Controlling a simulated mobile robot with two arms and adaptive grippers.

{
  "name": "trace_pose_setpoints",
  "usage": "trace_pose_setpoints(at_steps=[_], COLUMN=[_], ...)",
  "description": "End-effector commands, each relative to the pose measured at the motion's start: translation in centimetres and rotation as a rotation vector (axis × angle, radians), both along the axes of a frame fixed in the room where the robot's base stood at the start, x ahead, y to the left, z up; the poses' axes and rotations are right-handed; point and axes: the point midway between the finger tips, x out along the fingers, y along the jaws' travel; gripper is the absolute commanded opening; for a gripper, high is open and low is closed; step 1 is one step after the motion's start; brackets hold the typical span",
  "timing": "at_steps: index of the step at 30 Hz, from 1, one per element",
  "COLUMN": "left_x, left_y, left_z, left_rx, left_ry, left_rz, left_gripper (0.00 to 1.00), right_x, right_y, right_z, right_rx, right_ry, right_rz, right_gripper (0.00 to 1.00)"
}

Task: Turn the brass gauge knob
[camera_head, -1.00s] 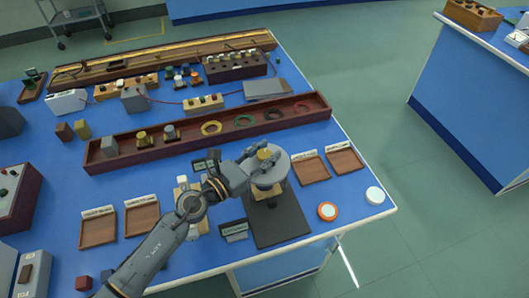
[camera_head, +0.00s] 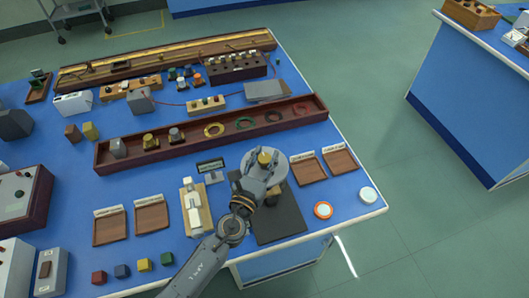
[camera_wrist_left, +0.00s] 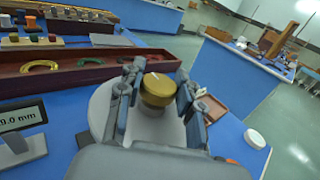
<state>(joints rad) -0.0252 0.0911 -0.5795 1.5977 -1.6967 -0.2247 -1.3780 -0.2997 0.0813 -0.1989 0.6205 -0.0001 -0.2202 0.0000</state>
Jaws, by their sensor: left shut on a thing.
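The brass gauge knob (camera_head: 266,157) sits on top of a round grey disc (camera_head: 281,171). A dark base plate (camera_head: 281,219) lies below it. My left gripper (camera_head: 263,165) is shut on the knob from the near side. In the left wrist view the brass knob (camera_wrist_left: 157,91) has a white mark on top and sits between the two fingers of the left gripper (camera_wrist_left: 158,84). The exact finger contact is partly hidden. A small display (camera_wrist_left: 20,117) beside the disc reads "9.0 mm", perhaps with its left part cut off. My right gripper is not in view.
Behind the gauge runs a long dark-red tray (camera_head: 180,152) with weights and coloured rings. Wooden trays (camera_head: 340,161) stand right of the gauge. An orange-rimmed disc (camera_head: 323,210) and a white disc (camera_head: 369,195) lie near the table's right edge. A second bench (camera_head: 480,120) stands right.

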Motion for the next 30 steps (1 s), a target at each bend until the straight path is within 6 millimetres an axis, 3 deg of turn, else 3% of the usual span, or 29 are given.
trace_pose_setpoints(at_steps=[21,22,24,26,30], left_x=[0.02,0.02,0.03,0.03,0.04], left_y=[0.03,0.03,0.04,0.03,0.04], left_z=[0.01,0.02,0.02,0.02,0.01], left_rx=[0.0,0.0,-0.001,-0.001,-0.001], left_ry=[-0.001,-0.001,-0.001,-0.001,-0.001], left_rz=[0.1,0.1,0.1,0.099,0.099], left_gripper=[0.04,0.38,0.52,0.6,0.6], right_x=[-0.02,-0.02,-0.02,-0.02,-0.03], right_y=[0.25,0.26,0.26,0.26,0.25], right_z=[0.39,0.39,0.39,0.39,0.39], right_rx=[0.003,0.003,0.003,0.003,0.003], right_ry=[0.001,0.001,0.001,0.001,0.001], right_rz=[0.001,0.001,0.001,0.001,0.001], right_gripper=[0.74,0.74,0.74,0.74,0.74])
